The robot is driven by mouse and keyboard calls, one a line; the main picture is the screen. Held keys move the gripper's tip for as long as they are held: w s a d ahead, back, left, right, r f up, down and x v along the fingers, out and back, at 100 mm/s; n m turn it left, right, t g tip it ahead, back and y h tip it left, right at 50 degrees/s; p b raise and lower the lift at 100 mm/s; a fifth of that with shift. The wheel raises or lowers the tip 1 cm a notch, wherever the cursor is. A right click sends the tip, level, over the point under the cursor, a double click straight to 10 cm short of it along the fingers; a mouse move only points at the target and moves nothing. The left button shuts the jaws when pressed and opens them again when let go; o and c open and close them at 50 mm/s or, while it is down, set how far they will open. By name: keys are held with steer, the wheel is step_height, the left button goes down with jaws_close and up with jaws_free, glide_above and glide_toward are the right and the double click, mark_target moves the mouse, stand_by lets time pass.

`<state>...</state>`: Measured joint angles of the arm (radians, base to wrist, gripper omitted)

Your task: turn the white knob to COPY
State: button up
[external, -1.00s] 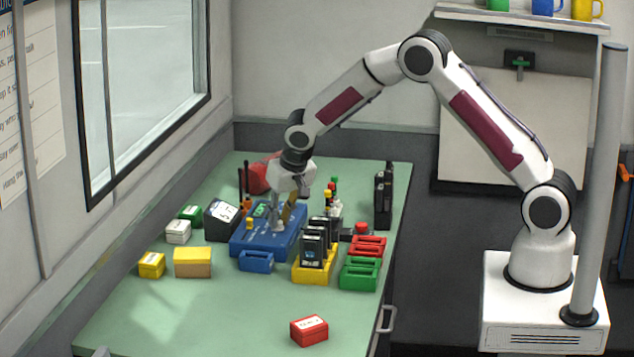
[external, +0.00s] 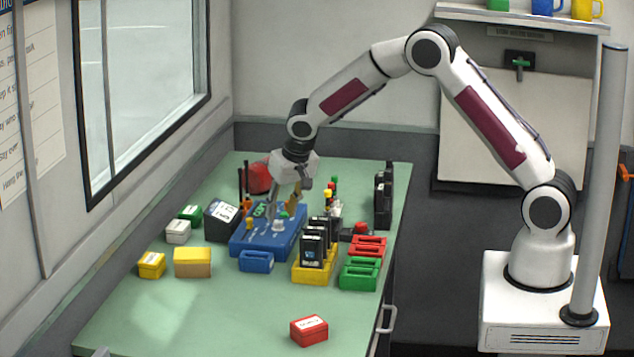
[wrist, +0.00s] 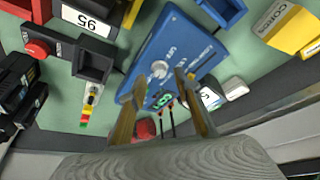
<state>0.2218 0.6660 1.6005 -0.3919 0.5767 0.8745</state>
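The white knob (external: 279,224) stands on top of the blue box (external: 250,243). In the wrist view the knob (wrist: 158,69) shows near the middle of the blue box (wrist: 185,40), beside small white lettering too blurred to read fully. I cannot tell which mark the knob points at. My gripper (external: 280,206) is above the knob, with its fingers apart and nothing between them. In the wrist view the two fingers of my gripper (wrist: 160,78) lie either side of the knob, clear of it. A green lit display (wrist: 160,99) shows on the box between the fingers.
A yellow holder (external: 313,276) with dark devices stands close on the right. Red and green trays (external: 360,274) are beyond it. A small blue tray (external: 256,262) sits in front of the box. The front left of the green table (external: 190,325) is mostly clear.

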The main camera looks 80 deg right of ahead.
steer(key=v, duration=0.9)
steer(key=shift+s+r, duration=0.1)
stand_by(0.6)
steer(key=s+a+n, duration=0.1)
steer(key=s, duration=0.1)
steer(key=s+a+f+n+g, duration=0.1)
steer(key=s, duration=0.2)
steer(key=s+a+n, duration=0.1)
steer(key=s, duration=0.1)
steer(key=shift+s+f+n+y, duration=0.15)
steer(key=shift+f+n+y, duration=0.15)
steer(key=shift+f+y, duration=0.1)
steer(key=s+a+r+n+t, duration=0.1)
steer(key=s+a+r, duration=0.3)
steer(key=s, duration=0.5)
steer(key=s+a+r+n+t+y, duration=0.1)
steer(key=s+a+r, duration=0.4)
steer(key=s, duration=0.5)
steer(key=s+a+r+n+t+y, duration=0.1)
steer(key=s+a+r+n, duration=0.2)
steer(key=s, duration=0.7)
steer(key=shift+a+r+n+t, duration=0.3)
steer(key=shift+a+r, duration=0.5)
steer(key=shift+a, duration=0.2)
